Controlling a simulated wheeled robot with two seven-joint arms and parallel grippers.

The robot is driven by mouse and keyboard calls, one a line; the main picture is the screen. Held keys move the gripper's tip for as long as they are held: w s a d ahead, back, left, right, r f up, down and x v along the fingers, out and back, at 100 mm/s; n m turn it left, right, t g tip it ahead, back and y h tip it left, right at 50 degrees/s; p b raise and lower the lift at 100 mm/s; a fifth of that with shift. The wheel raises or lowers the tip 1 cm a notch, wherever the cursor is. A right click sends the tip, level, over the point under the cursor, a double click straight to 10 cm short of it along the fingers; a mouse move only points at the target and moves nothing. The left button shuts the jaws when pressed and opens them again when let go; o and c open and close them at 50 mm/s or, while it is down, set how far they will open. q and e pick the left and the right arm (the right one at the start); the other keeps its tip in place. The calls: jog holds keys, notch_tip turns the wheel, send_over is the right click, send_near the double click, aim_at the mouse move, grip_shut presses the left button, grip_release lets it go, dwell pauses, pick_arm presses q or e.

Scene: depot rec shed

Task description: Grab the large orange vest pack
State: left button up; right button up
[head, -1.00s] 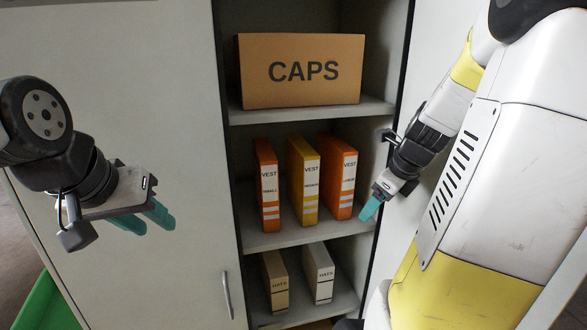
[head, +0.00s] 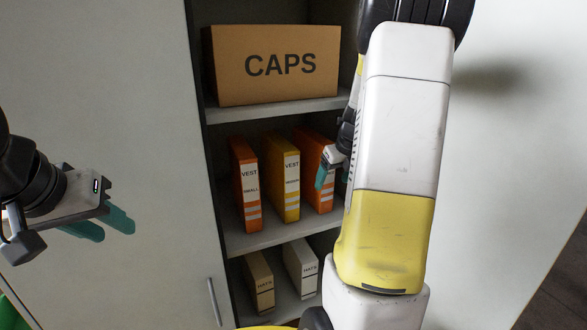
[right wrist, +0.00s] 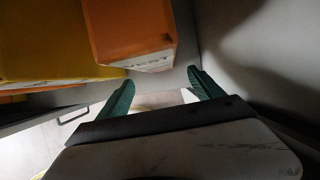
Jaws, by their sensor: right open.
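The large orange vest pack (head: 312,150) stands upright at the right end of the middle shelf, partly hidden by my right gripper and arm. In the right wrist view the orange pack (right wrist: 130,25) is just ahead of the fingertips, with its labelled face towards them. My right gripper (head: 323,177) is in front of this pack; its two teal fingers are spread and empty in the right wrist view (right wrist: 162,90). I see no contact with the pack. My left gripper (head: 103,226) is at the left, in front of the cabinet door, its fingers apart and empty.
A yellow medium vest pack (head: 283,180) stands just left of the large one, then a small orange pack (head: 246,187). A CAPS box (head: 275,65) is on the shelf above; two hats packs (head: 300,268) are below. A cabinet wall or door is close on the right.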

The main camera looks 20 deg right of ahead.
aim_at(329, 184)
jog(key=shift+w, duration=0.4)
jog(key=x, duration=0.5)
jog(key=shift+w, duration=0.1)
grip_shut()
jog(key=shift+r, duration=0.2)
